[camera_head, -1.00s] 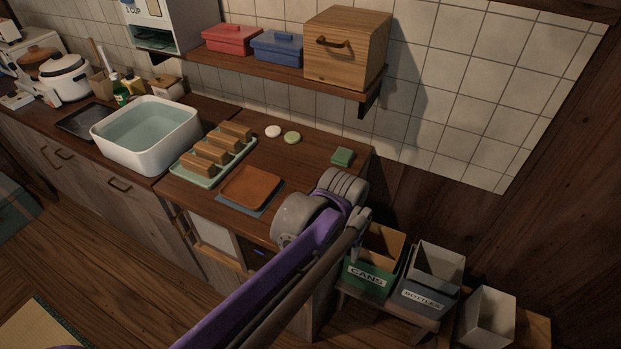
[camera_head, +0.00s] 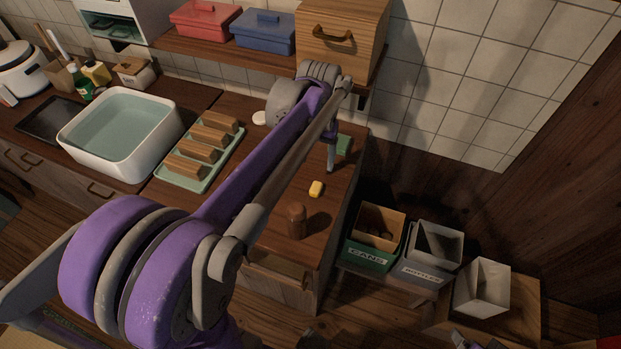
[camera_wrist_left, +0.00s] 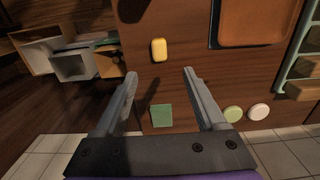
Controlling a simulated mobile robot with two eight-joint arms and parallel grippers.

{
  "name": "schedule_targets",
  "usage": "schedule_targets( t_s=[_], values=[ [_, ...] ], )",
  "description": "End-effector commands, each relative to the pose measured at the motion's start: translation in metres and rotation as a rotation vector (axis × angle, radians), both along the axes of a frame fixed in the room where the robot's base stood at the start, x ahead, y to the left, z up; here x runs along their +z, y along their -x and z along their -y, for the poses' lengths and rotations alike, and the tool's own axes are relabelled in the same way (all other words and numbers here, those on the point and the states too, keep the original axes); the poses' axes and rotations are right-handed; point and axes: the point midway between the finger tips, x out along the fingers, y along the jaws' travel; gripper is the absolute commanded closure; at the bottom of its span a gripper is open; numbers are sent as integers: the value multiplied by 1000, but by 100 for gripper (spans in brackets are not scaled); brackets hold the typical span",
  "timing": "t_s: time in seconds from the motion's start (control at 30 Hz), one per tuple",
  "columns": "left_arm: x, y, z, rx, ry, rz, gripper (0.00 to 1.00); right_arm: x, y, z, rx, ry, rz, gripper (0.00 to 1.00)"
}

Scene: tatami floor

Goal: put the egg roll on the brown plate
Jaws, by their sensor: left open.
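A small yellow block, which looks like the egg roll (camera_head: 316,188), lies on the wooden counter. It also shows in the left wrist view (camera_wrist_left: 158,49), beyond my fingertips and roughly between their lines. The brown plate (camera_wrist_left: 258,18) is at the top right of the left wrist view, on a dark mat. In the head view my left arm hides the plate. My left gripper (camera_head: 331,160) points down over the counter's right part, behind the egg roll. In the wrist view its fingers (camera_wrist_left: 160,73) are apart with nothing between them. My right gripper does not show clearly.
A green tray (camera_head: 232,150) of several brown blocks stands left of my arm. A brown cylinder (camera_head: 297,220) stands near the counter's front edge. A green sponge-like block (camera_wrist_left: 161,115) and two round pieces lie toward the wall. A shelf (camera_head: 220,58) hangs above.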

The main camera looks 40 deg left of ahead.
Motion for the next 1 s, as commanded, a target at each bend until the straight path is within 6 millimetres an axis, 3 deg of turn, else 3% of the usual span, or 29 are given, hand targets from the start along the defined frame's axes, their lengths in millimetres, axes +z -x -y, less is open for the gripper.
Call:
schedule_targets(
  t_s=[0.3,0.57,0.8,1.0],
  values=[
    [-42,0,0,0,0,0,28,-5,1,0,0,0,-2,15],
    [-64,2,1,0,0,0,28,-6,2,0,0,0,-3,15],
    [-99,5,2,-1,0,0,28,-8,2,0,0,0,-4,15],
    [-108,5,2,-1,0,1,28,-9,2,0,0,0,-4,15]
  ],
)
